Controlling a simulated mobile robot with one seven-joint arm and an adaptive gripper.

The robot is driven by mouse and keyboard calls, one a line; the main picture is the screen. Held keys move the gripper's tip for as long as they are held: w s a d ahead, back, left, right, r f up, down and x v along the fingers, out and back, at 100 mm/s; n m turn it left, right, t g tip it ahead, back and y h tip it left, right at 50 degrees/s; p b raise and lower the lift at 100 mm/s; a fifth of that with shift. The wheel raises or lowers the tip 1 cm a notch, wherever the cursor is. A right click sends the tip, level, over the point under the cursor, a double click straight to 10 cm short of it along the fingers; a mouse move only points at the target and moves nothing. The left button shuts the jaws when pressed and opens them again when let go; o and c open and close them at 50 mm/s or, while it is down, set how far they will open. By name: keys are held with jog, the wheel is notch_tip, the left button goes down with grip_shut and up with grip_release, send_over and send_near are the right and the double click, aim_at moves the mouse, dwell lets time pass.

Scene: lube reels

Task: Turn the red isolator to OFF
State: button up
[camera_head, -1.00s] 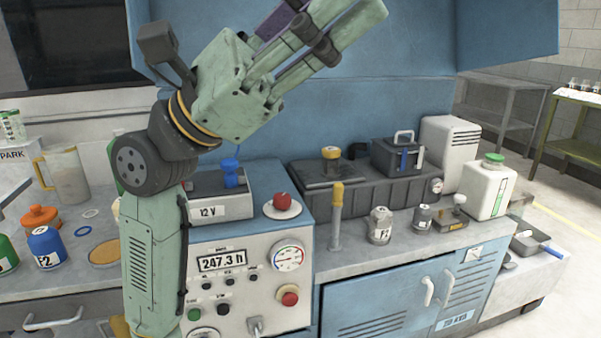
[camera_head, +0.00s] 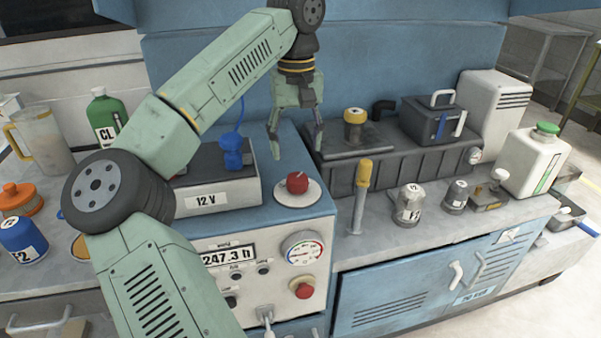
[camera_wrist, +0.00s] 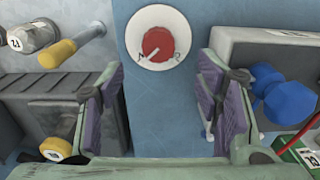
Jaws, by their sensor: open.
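The red isolator (camera_head: 297,183) is a round red knob on a white disc, on top of the blue-edged control cabinet. In the wrist view the red isolator (camera_wrist: 158,44) shows at top centre. A pale mark on it points to the lower left, towards a letter too small to read surely. My gripper (camera_head: 296,150) hangs above and behind the knob, pointing down, with its fingers spread and nothing between them. In the wrist view my gripper (camera_wrist: 161,80) has its two purple-padded fingers on either side, apart from the knob.
A blue clamp (camera_head: 232,152) sits on the 12 V box (camera_head: 212,192) left of the knob. A yellow-topped handle (camera_head: 363,180) stands upright to the right. A second red button (camera_head: 304,290) is on the cabinet front. A black ribbed case (camera_head: 400,157) lies behind right.

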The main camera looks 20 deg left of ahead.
aim_at(297, 177)
notch_tip(297, 177, down, 9)
jog(key=shift+f+p, duration=0.1)
jog(key=shift+p, duration=0.55)
jog(key=shift+c, duration=0.3)
jog(key=c, duration=1.1)
